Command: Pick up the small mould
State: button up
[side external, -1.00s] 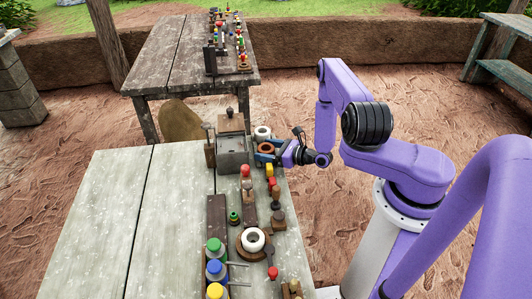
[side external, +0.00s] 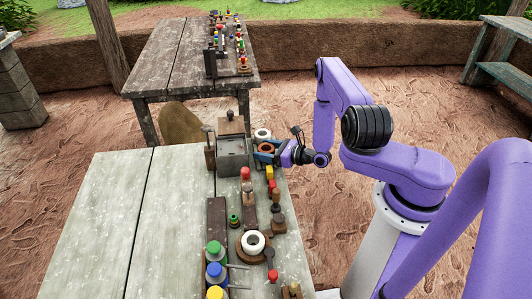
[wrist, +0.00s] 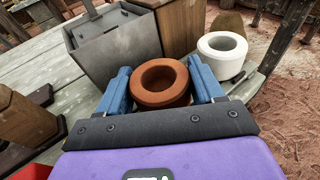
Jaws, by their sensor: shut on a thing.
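A small terracotta ring-shaped mould (wrist: 161,98) with a round hollow sits between the two blue fingers of my gripper (wrist: 160,70) in the wrist view. The fingers are shut on its sides. In the side view my gripper (side external: 267,154) reaches in from the right over the far right part of the near table, and the orange-brown mould (side external: 266,147) shows between its fingers. I cannot tell whether the mould's underside touches the table.
A grey metal box (side external: 232,155) stands close left of the mould, with a wooden block behind it. A white ring (wrist: 222,54) stands close beyond the mould. Several bottles and knobbed tools line the table (side external: 160,225); its left side is clear.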

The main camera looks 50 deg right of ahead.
notch_tip(320, 180, up, 2)
jog(key=shift+r, duration=0.15)
jog(key=s+a+r, duration=0.3)
jog(key=s+r, duration=0.6)
jog(key=s, duration=0.4)
jog(key=shift+s+r, duration=0.3)
